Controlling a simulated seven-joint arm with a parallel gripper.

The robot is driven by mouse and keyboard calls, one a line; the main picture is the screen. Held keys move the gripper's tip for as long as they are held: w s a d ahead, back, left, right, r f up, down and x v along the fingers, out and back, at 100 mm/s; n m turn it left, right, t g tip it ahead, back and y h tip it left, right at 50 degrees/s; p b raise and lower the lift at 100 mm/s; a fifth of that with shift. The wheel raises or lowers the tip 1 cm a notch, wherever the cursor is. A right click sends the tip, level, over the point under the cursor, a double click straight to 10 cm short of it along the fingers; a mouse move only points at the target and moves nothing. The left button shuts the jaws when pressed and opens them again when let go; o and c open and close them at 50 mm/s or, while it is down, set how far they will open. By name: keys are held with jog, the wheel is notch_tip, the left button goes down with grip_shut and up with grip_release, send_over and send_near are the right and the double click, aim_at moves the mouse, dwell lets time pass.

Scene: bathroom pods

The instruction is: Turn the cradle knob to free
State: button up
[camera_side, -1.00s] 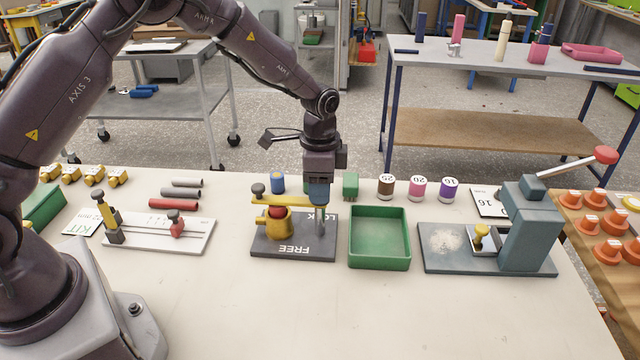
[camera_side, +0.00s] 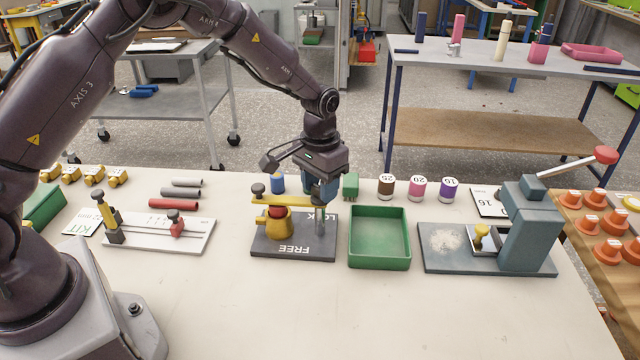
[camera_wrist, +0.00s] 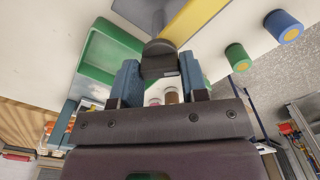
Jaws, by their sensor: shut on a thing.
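The cradle has a dark base (camera_side: 262,248) marked FREE at the front and LOCK at the back, where my gripper partly covers the lettering. My gripper (camera_side: 319,200) points down at the bar's right end, above a grey post (camera_side: 319,226). In the wrist view its blue fingers (camera_wrist: 160,75) are shut on a dark knob (camera_wrist: 159,62) beside the yellow bar (camera_wrist: 195,20). The side view hides this knob.
A green tray (camera_side: 380,262) stands close to the right of the cradle. A press (camera_side: 525,230) is further right. A white slide fixture (camera_side: 190,238) is to the left. The front table is clear.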

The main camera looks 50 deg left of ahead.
jog(key=n, duration=0.4)
jog(key=shift+n, duration=2.2)
jog(key=o, duration=0.9)
notch_tip(320, 180, up, 13)
jog(key=shift+r, duration=0.1)
